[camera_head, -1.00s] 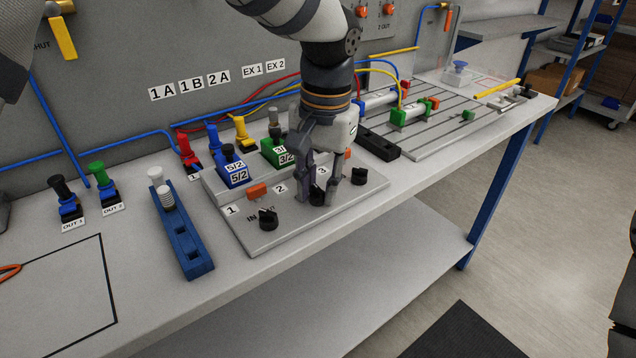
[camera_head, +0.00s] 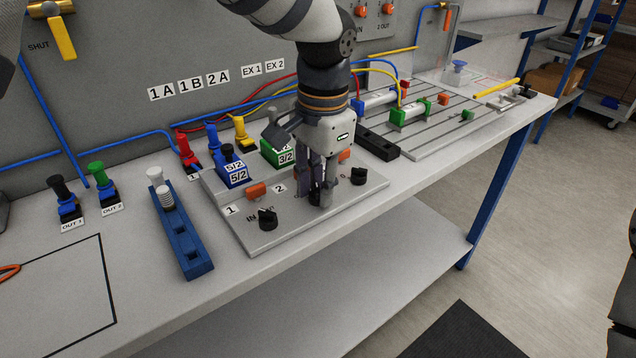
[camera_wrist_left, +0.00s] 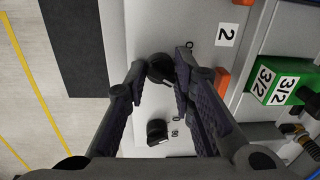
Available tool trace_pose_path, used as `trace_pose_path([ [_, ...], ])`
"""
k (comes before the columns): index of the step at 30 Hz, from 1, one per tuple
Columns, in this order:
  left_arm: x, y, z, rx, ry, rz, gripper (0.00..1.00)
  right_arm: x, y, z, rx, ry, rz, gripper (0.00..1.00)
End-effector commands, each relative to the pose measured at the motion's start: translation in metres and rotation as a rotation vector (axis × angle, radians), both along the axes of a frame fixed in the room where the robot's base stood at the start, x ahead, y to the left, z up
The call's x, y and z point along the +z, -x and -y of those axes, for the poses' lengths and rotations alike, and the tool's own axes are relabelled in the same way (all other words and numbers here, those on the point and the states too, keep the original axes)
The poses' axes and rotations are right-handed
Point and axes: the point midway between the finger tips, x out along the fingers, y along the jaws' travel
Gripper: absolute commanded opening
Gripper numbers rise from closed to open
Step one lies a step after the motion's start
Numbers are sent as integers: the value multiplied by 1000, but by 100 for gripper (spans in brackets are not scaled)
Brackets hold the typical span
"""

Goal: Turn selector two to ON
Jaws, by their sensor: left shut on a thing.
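Selector two is a black knob (camera_head: 315,196) on the light grey selector plate (camera_head: 285,231), mostly hidden by my left gripper in the head view. My left gripper (camera_head: 321,200) points down and its fingers are closed around this knob. In the left wrist view the knob (camera_wrist_left: 159,69) sits between the fingertips of my left gripper (camera_wrist_left: 162,70), with the "2" label (camera_wrist_left: 227,34) beyond it. The knob's pointing direction is hard to read.
Selector one (camera_head: 267,219) stands to the left on the plate and selector three (camera_head: 358,176) close to the right. Orange blocks (camera_head: 257,190) and valve blocks (camera_head: 232,172) stand behind. A blue rack (camera_head: 185,240) is at the left. The bench front edge is clear.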

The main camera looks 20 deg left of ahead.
Motion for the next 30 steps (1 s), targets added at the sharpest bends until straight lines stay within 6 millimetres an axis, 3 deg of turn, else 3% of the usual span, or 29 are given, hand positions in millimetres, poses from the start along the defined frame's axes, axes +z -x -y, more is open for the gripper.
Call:
trace_pose_path([
  [8,-2,1,0,-1,-1,-5,0,0,0,0,0,0,-1,0],
  [9,-2,1,0,-1,-1,-5,30,0,0,0,0,0,-1,0],
  [11,-2,1,0,-1,-1,-5,43,0,0,0,0,0,-1,0],
  [22,8,0,0,1,1,1,43,0,0,0,0,0,0,0],
  [30,78,2,4,1,0,4,43,0,0,0,0,0,0,0],
])
